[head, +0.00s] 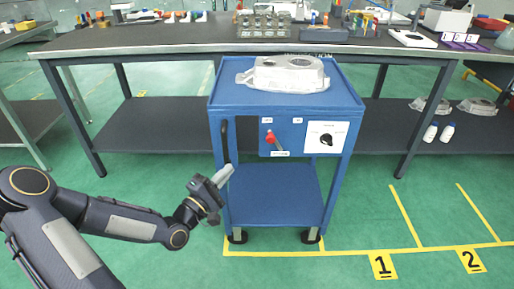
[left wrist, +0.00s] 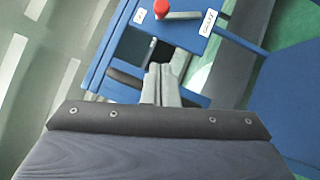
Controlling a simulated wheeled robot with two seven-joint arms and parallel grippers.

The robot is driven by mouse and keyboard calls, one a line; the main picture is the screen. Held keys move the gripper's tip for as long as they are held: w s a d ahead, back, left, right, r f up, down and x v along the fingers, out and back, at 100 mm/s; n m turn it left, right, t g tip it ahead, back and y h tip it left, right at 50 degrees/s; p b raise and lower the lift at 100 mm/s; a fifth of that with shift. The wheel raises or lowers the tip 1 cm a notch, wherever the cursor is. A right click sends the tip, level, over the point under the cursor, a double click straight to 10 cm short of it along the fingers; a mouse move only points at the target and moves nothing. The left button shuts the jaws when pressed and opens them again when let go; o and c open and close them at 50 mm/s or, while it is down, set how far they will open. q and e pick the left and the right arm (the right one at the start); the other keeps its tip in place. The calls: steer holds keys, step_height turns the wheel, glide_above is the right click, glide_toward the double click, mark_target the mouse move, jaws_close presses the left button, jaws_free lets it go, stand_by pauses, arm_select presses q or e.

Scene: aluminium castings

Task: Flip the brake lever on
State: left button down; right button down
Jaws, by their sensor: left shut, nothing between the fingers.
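The brake lever (head: 272,138) is a short grey rod with a red knob, on the front panel of the blue cart (head: 262,190). In the head view the knob is at the upper left end and the rod slants down to the right. In the left wrist view the lever (left wrist: 172,13) is near the top, beyond the fingertips. My left gripper (head: 228,170) is shut and empty, in front of the cart's left side, below and left of the lever and apart from it. Its closed fingers also show in the left wrist view (left wrist: 158,72). My right gripper is not in view.
A black rotary knob (head: 326,139) on a white plate sits right of the lever. A black handle (head: 226,139) stands at the cart's left edge. An aluminium casting (head: 288,73) lies on top. A long workbench (head: 170,42) is behind. The green floor in front is clear.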

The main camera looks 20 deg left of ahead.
mark_target(270, 138)
arm_select(q)
steer(key=s+d+b+x, duration=0.1)
steer(key=d+b+x, duration=0.1)
steer(key=x, duration=1)
steer(key=shift+d+r, duration=0.2)
steer(key=shift+r, duration=0.2)
steer(key=shift+r, duration=0.15)
steer(key=shift+w+d+r+m+g+p, duration=0.1)
steer(key=shift+d+r+m+g+p, duration=0.35)
steer(key=shift+m+p, duration=0.25)
steer(key=shift+w+d+r+m+g+p, duration=0.1)
steer(key=shift+d+r+m+g+p, duration=0.25)
steer(key=shift+r+m+p, duration=0.35)
steer(key=shift+w+d+r+m+g+y+p, duration=0.1)
steer(key=shift+d+r+m+g+y+p, duration=0.15)
steer(key=shift+d+m+g+p, duration=0.25)
steer(key=shift+w+d+r+m+g+y+p, duration=0.1)
steer(key=shift+d+r+m+g+y+p, duration=0.2)
steer(key=shift+m+p, duration=0.25)
steer(key=d+m+g+y+p, duration=0.1)
steer(key=d, duration=0.1)
steer(key=w+d+m+g+p, duration=0.1)
steer(key=d+m, duration=0.1)
steer(key=shift+w+d+y+p, duration=0.1)
steer(key=shift+y+p, duration=0.25)
steer(key=shift+p, duration=0.05)
